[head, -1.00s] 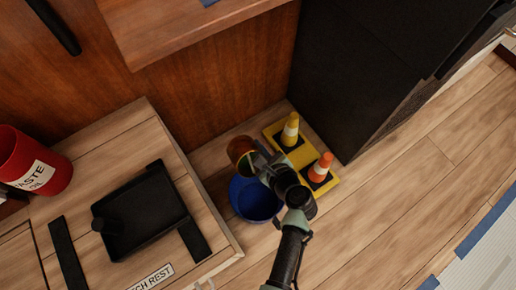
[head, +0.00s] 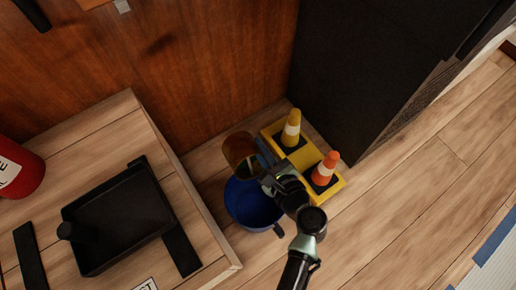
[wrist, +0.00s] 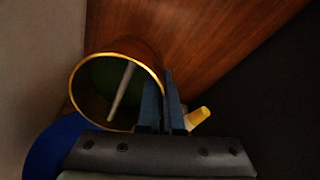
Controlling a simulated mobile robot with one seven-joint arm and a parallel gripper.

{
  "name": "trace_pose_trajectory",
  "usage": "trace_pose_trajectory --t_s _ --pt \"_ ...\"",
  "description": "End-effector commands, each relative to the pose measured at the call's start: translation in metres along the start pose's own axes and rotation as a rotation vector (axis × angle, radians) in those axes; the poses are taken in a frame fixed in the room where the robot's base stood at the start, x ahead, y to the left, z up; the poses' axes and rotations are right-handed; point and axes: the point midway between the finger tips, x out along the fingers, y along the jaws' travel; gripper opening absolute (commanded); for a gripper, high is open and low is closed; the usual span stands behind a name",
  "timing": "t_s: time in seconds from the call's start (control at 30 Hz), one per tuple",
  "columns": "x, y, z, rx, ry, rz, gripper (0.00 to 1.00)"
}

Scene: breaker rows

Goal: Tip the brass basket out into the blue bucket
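The brass basket (head: 236,147) is held above the far side of the blue bucket (head: 238,205), which stands on the floor. My gripper (head: 264,172) is shut on the basket's rim from the right. In the wrist view the basket (wrist: 136,58) shows its round bright rim and open mouth towards the camera. Inside are a dark green area and a pale stick-like thing; I cannot tell what they are. The fingers (wrist: 163,108) pinch the rim at its right edge. The blue bucket (wrist: 45,150) shows partly below the basket. The bucket's inside looks dark, with no contents discernible.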

Motion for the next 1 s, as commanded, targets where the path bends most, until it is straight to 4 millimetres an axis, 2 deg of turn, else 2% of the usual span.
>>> trace_pose_trajectory --t_s 1.0 --pt "-0.0075 0.0056 -0.0135 0.001 -0.210 -0.087 0.00"
